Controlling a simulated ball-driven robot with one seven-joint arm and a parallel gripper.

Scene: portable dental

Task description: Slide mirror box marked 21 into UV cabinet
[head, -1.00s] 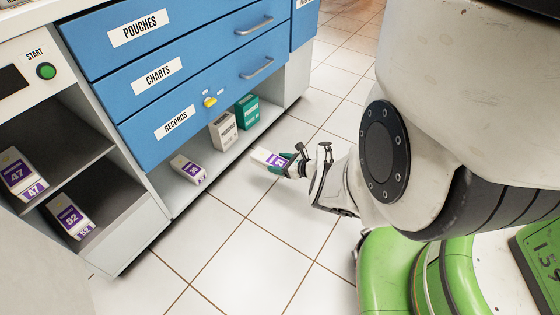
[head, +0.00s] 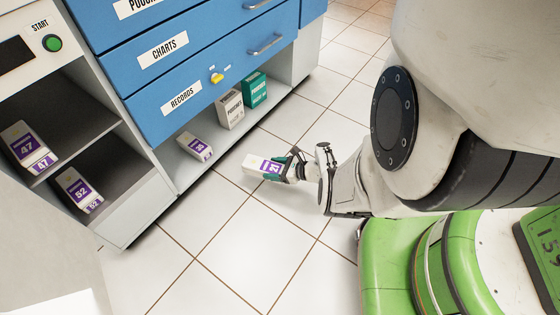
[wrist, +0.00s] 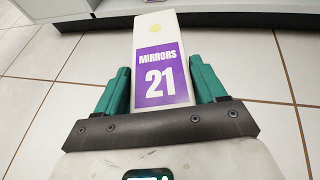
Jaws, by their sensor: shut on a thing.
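The mirror box marked 21 (wrist: 160,75) is white with a purple label reading MIRRORS 21. It also shows in the head view (head: 260,164). My gripper (head: 284,168) is shut on it, with a green finger on each side in the wrist view, and holds it in front of the low open shelf. The cabinet with the START button (head: 52,43) stands at the left of the head view. It has two open compartments: a box marked 47 (head: 27,147) lies in the upper one and a box marked 52 (head: 77,190) in the lower one.
Under the blue drawers, the low shelf (head: 182,170) holds a box marked 35 or similar (head: 194,146), a pale pouches box (head: 230,109) and a green one (head: 254,90). The tiled floor (head: 235,245) in front is clear.

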